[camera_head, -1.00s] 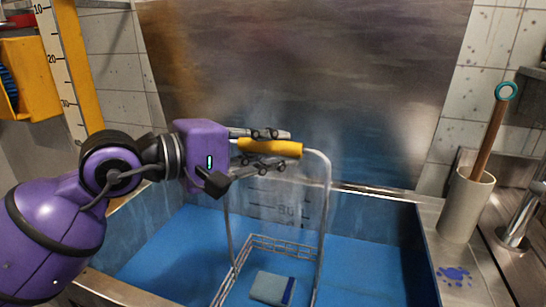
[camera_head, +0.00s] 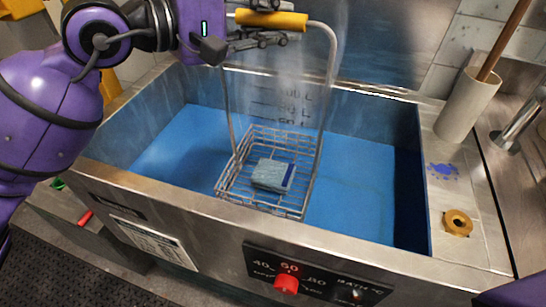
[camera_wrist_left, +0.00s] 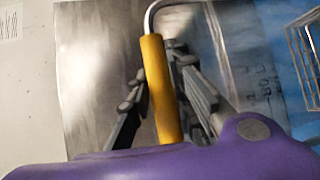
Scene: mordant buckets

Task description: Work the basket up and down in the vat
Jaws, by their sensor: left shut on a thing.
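My left gripper (camera_head: 262,22) is shut on the yellow handle (camera_head: 285,19) of the wire basket (camera_head: 232,178), above the vat. The wrist view shows the yellow handle (camera_wrist_left: 160,90) between the two fingers. The basket hangs roughly level from its tall bent-wire frame, inside the walls of the steel vat (camera_head: 375,256). A folded grey-blue cloth bundle with a dark blue band (camera_head: 270,173) lies in the basket. Blue liquid (camera_head: 365,190) fills the vat's lower part. I cannot tell whether the basket's bottom touches it. My right gripper is out of view.
Volume marks show on the vat's back wall. A red knob (camera_head: 286,284) is on its front panel. On the right ledge are a pale cylinder with a wooden stick (camera_head: 466,108), a blue stain (camera_head: 444,171) and a brass ring (camera_head: 457,222).

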